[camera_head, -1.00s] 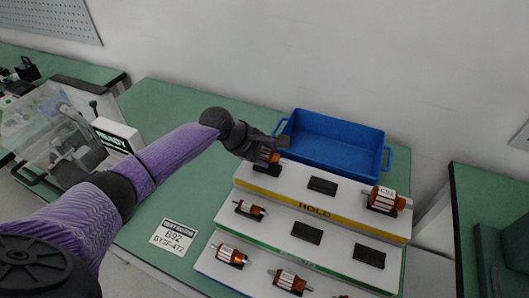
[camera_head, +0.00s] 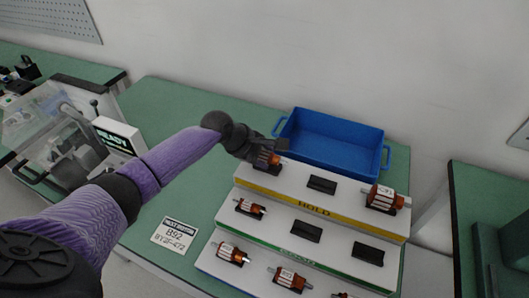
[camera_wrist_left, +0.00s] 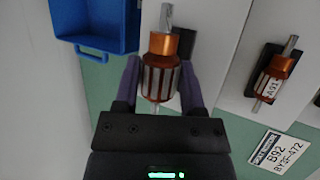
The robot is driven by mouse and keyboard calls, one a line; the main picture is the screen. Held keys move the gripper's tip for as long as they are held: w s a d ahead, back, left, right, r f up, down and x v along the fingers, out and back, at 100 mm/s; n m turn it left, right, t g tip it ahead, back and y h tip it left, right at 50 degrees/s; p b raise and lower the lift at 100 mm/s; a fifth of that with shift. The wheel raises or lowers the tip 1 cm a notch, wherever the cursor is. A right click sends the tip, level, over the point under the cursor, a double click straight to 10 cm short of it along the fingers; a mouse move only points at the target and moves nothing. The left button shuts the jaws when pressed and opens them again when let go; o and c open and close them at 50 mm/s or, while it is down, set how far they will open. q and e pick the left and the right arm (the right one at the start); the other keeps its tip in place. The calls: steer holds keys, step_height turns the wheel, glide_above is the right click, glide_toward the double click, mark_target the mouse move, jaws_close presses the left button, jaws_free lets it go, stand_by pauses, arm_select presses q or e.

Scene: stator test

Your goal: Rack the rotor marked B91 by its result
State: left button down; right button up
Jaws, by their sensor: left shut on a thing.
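My left gripper (camera_head: 264,156) is shut on a copper-and-silver rotor (camera_wrist_left: 160,68) at the left end of the top HOLD tier. The fingers lie on both sides of its body in the left wrist view. No mark can be read on this rotor. A dark cradle shows beside and under it; whether the rotor rests fully in it I cannot tell. The rack (camera_head: 335,207) has a yellow-edged HOLD tier, a green-edged middle tier and a lower tier. The middle tier's left rotor (camera_head: 250,208) reads A91 in the left wrist view (camera_wrist_left: 272,84). My right gripper is not in view.
A larger rotor (camera_head: 386,198) sits at the HOLD tier's right end, with an empty cradle (camera_head: 322,185) between. Several rotors sit on the lower tier. A blue bin (camera_head: 333,143) stands behind. A B92 card (camera_head: 175,235) lies left; the tester (camera_head: 117,137) reads READY.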

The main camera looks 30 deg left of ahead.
arm_select(q)
steer(key=shift+f, duration=0.35)
steer(key=shift+s+f, duration=0.2)
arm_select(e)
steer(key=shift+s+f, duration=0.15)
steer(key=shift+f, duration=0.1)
arm_select(q)
steer(key=shift+s+d+f+b, duration=0.1)
steer(key=shift+s+f+b, duration=0.35)
steer(key=shift+f, duration=0.2)
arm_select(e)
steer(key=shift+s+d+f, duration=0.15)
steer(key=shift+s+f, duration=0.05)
arm_select(q)
steer(key=shift+c, duration=0.5)
jaws_free()
steer(key=shift+r+p, duration=0.25)
steer(key=shift+p, duration=0.05)
steer(key=r+p, duration=0.1)
steer(key=a+r+p, duration=0.1)
steer(key=shift+s+r, duration=0.2)
steer(key=shift+r, duration=0.15)
steer(key=p+v, duration=0.2)
steer(key=v, duration=0.6)
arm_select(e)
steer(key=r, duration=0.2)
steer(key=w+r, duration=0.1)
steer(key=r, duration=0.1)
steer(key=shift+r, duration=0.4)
